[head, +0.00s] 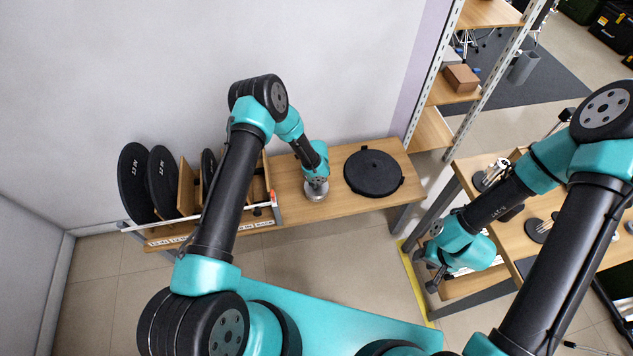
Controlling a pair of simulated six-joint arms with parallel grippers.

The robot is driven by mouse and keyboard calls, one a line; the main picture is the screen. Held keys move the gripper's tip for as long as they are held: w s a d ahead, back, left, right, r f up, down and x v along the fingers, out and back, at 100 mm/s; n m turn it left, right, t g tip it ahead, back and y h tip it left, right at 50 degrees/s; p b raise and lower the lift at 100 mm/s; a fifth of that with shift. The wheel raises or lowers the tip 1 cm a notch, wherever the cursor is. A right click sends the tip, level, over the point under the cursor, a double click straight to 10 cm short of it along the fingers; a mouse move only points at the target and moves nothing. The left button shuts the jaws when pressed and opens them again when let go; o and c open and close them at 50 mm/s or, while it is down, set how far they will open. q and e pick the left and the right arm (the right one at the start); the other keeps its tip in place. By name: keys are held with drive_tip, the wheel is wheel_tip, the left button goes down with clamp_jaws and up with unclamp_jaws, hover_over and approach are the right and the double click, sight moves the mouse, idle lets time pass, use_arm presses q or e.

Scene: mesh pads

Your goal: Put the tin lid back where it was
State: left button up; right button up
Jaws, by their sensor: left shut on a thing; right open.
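A small round silver piece, which looks like the tin lid (316,194), is at the tip of my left gripper (316,182), over the wooden bench. The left gripper points down and is shut on it; its fingers are mostly hidden by the wrist. I cannot tell whether the lid touches the bench top. My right gripper (431,269) is open and empty, low beside the right-hand table.
A black round pad holder (373,172) lies on the wooden bench (290,183), right of the lid. A wooden rack (186,188) with upright black discs (134,183) stands at left, partly behind my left arm. The right-hand table (512,238) carries several metal-and-black pieces.

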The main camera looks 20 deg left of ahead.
use_arm(q)
drive_tip(key=shift+f, duration=0.45)
drive_tip(key=o, duration=0.9)
wheel_tip(320, 180, up, 13)
idle(0.3)
idle(0.4)
